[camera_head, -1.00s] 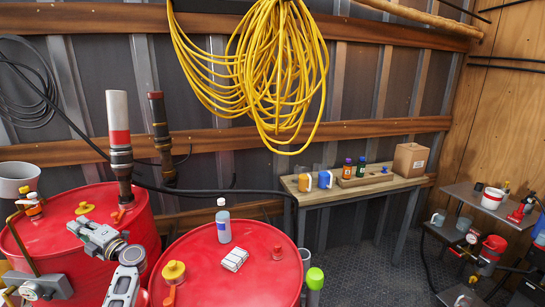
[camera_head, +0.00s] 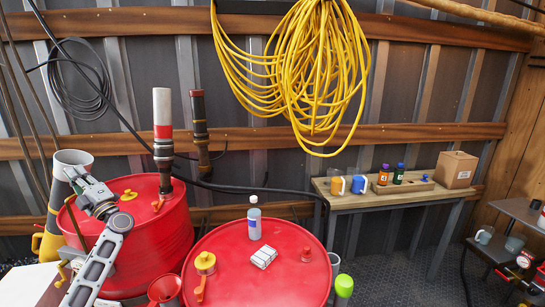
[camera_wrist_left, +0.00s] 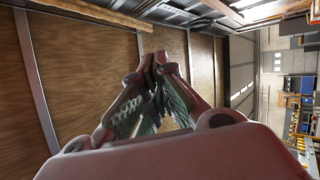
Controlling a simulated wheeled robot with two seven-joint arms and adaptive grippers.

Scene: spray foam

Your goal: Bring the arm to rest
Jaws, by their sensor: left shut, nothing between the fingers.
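My left arm comes in from the lower left in the head view. Its gripper (camera_head: 76,176) is beside the far-left red drum (camera_head: 172,222), near a grey-white cylindrical container (camera_head: 72,158). In the left wrist view the gripper (camera_wrist_left: 158,62) has its fingertips together, with nothing between them. Behind it there is a wooden panelled wall (camera_wrist_left: 90,55). My right gripper does not show.
A second red drum (camera_head: 225,272) carries a clear bottle (camera_head: 254,222) and a small white block (camera_head: 264,257). A bench (camera_head: 440,193) with mugs, bottles and a cardboard box (camera_head: 456,169) stands against the wall. A yellow cable coil (camera_head: 310,75) hangs above. Floor (camera_head: 400,265) shows at lower right.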

